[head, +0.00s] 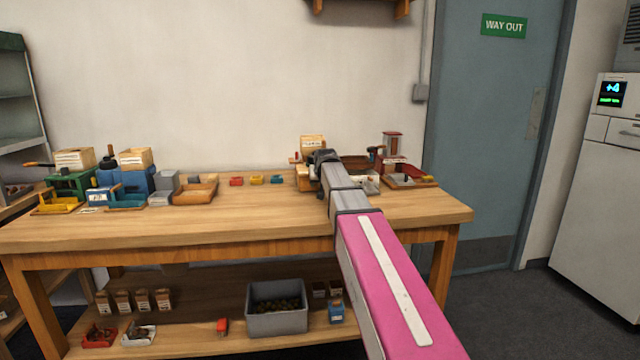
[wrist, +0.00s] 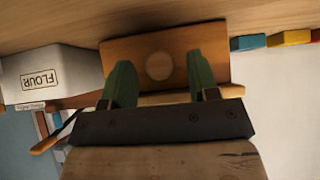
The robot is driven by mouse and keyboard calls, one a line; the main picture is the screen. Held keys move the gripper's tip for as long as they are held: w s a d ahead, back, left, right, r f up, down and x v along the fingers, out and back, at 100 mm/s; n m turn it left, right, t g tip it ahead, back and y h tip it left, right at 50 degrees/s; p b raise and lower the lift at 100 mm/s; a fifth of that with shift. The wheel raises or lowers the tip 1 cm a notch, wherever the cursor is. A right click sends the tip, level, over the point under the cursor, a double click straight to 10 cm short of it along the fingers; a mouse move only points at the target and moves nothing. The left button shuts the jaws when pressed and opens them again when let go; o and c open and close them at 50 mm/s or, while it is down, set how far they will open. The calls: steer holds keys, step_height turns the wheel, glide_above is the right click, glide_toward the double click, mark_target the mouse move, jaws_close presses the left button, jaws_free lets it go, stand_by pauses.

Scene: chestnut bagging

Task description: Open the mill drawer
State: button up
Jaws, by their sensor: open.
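The mill (head: 303,180) is a wooden body at the back of the bench, mostly hidden behind my arm in the head view. In the wrist view, which is upside down, a brown wooden drawer front (wrist: 215,75) with a round pale knob (wrist: 159,66) faces me. My gripper (wrist: 159,59) is open, with one green finger on each side of the knob. I cannot tell whether either finger touches it. No gap around the drawer front is clear. In the head view my gripper (head: 322,160) is at the mill, its fingers too small to make out.
A white flour container (wrist: 38,76) stands beside the mill. Small blue, yellow and red blocks (head: 256,180) lie to its left. A red stand (head: 392,148) is to its right. The wooden bench (head: 260,220) is clear in front. A grey crate (head: 277,322) is below.

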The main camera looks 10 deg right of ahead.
steer(key=shift+w+f, duration=0.15)
steer(key=shift+c, duration=0.4)
jaws_close()
steer(key=s, duration=1.1)
steer(key=shift+o, duration=0.4)
jaws_free()
steer(key=shift+s, duration=0.1)
steer(key=v, duration=1)
steer(key=shift+s+r, duration=0.25)
steer(key=shift+r, duration=0.05)
